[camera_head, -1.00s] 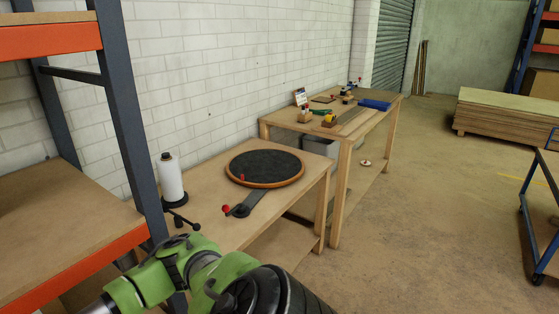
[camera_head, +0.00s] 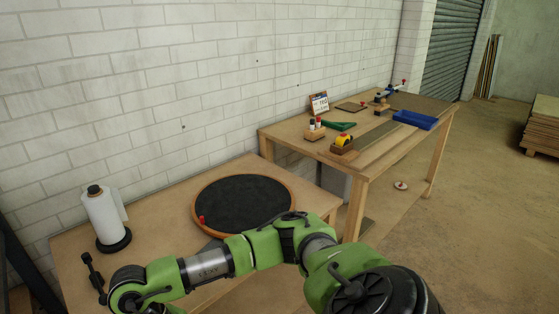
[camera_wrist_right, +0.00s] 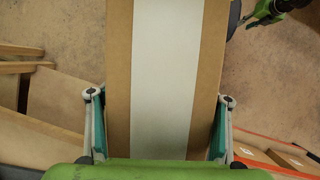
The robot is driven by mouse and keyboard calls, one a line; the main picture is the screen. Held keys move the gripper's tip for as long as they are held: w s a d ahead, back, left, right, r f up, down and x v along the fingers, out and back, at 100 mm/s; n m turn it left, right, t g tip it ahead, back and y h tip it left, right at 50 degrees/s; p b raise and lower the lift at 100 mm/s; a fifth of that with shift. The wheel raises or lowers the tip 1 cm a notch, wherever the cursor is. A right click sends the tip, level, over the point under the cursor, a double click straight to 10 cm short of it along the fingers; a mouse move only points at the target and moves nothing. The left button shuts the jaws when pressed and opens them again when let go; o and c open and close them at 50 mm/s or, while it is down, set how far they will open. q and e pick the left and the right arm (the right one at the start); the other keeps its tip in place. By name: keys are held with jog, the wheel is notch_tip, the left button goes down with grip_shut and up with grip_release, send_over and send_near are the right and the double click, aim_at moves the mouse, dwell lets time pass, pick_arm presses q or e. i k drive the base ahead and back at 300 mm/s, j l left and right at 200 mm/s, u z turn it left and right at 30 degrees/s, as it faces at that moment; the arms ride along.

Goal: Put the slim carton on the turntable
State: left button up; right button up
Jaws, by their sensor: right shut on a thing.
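The slim carton (camera_wrist_right: 120,60) is brown with a broad white band and fills the middle of the right wrist view. My right gripper (camera_wrist_right: 160,98) is shut on it, one finger against each side. The carton's far end runs out of that view, and the carton is not visible in the head view. The turntable (camera_head: 245,203), a black disc with a wooden rim and a red mark at its front left, lies on the near table. Its top is empty. My green arm crosses in front of its near edge.
A white roll on a black stand (camera_head: 103,218) stands left of the turntable. A second table (camera_head: 290,135) behind holds a tape dispenser (camera_head: 343,142), a blue item (camera_head: 415,120) and a small sign (camera_head: 319,103). A white brick wall runs behind both tables.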

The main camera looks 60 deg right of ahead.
aim_at(243, 200)
jog(key=k+l, duration=0.1)
jog(key=l, duration=1.15)
jog(key=k+l, duration=0.15)
jog(key=l, duration=1.1)
jog(key=k+z, duration=0.05)
